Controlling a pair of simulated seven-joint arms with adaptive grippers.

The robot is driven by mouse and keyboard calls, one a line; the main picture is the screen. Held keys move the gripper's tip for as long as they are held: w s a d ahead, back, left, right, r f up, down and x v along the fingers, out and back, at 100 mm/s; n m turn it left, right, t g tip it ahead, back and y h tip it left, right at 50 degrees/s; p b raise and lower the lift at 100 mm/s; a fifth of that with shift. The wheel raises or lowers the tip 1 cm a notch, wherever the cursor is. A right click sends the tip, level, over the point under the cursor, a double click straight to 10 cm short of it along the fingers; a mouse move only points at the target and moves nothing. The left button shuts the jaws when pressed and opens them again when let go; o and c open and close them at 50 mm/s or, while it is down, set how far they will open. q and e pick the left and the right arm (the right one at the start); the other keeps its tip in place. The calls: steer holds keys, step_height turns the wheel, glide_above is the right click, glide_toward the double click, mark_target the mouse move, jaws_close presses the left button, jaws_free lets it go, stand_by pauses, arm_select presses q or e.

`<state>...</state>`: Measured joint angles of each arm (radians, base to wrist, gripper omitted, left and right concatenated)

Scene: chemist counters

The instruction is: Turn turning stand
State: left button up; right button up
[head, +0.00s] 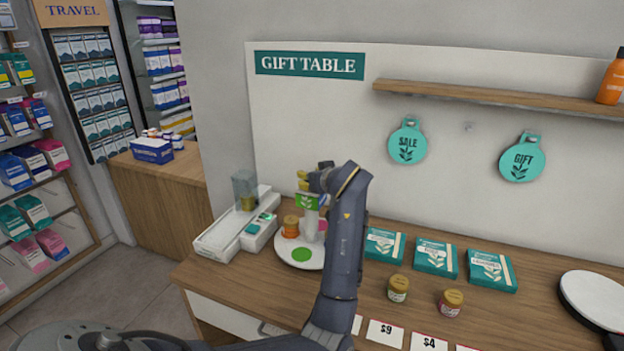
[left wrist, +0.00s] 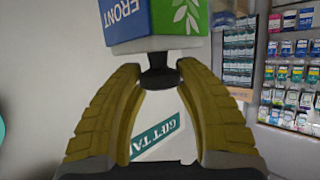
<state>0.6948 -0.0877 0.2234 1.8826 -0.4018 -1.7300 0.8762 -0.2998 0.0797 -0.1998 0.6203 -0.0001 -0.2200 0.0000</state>
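The turning stand (head: 283,250) is a white round plate on the counter, with a green disc (head: 301,254), an orange jar (head: 290,227) and a pale post on it. A green-and-blue cube (head: 307,202) tops the post; its blue face reads FRONT in the left wrist view (left wrist: 126,20). A dark knob (left wrist: 160,72) sits on the cube. My left gripper (head: 303,181) has its yellow fingertips on either side of this knob, seemingly touching it. My arm hides the right part of the stand. My right gripper is not in view.
A white device with a clear box (head: 245,187) stands close left of the stand. Right of my arm are teal boxes (head: 435,257), two small jars (head: 398,288), price cards (head: 386,333) and another round plate (head: 598,297). A wooden shelf (head: 480,94) is on the wall.

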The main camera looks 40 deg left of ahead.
arm_select(q)
steer(key=o, duration=0.5)
steer(key=shift+s, duration=0.1)
steer(key=shift+d, duration=0.1)
steer(key=v, duration=0.7)
steer(key=shift+s+d+r, duration=0.1)
steer(key=shift+d, duration=0.05)
